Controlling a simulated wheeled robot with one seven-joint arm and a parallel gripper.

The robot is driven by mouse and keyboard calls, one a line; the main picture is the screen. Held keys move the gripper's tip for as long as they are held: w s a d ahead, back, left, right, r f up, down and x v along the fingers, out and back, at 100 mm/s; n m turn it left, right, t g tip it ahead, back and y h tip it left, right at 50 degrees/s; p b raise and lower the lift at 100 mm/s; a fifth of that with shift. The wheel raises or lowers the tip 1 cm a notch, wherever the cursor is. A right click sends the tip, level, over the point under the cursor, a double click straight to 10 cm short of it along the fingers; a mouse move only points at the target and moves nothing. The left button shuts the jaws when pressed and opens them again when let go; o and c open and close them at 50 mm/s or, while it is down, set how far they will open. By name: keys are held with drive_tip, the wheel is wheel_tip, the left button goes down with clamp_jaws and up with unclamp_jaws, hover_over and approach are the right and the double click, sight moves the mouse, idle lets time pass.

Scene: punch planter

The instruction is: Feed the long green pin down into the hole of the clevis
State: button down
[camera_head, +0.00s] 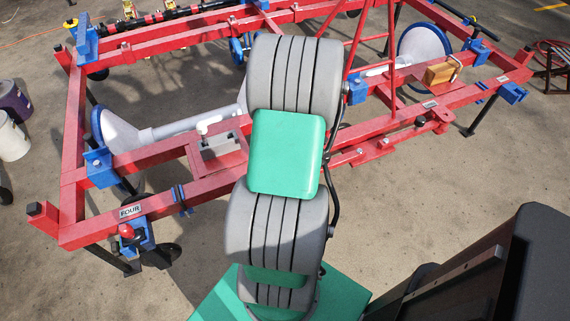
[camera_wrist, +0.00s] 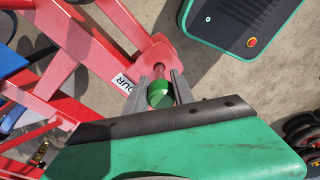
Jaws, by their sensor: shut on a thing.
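In the wrist view the green pin (camera_wrist: 160,94) shows its round green head between the two grey fingers of my gripper (camera_wrist: 161,86), which is shut on it. A short reddish length shows just beyond the head; I cannot tell whether it is pin or clevis. The red clevis (camera_wrist: 171,49) lies just beyond the fingertips, at the end of a red frame beam, in line with the pin. Its hole is not visible, so I cannot tell whether the pin's tip is inside it. In the head view my arm hides my gripper and the pin.
The red planter frame (camera_head: 75,150) spans the head view, with blue clamps (camera_head: 98,167) and white-blue discs (camera_head: 424,50). A white bucket (camera_head: 11,138) stands at the left edge. Bare concrete floor (camera_head: 420,190) lies right of my arm.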

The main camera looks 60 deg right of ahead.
drive_tip(key=shift+f+b, duration=1.15)
drive_tip(key=shift+f, duration=0.4)
drive_tip(key=shift+r, duration=0.15)
drive_tip(key=shift+r+p, duration=1.2)
drive_tip(key=shift+r, duration=0.2)
drive_tip(key=shift+r, duration=0.1)
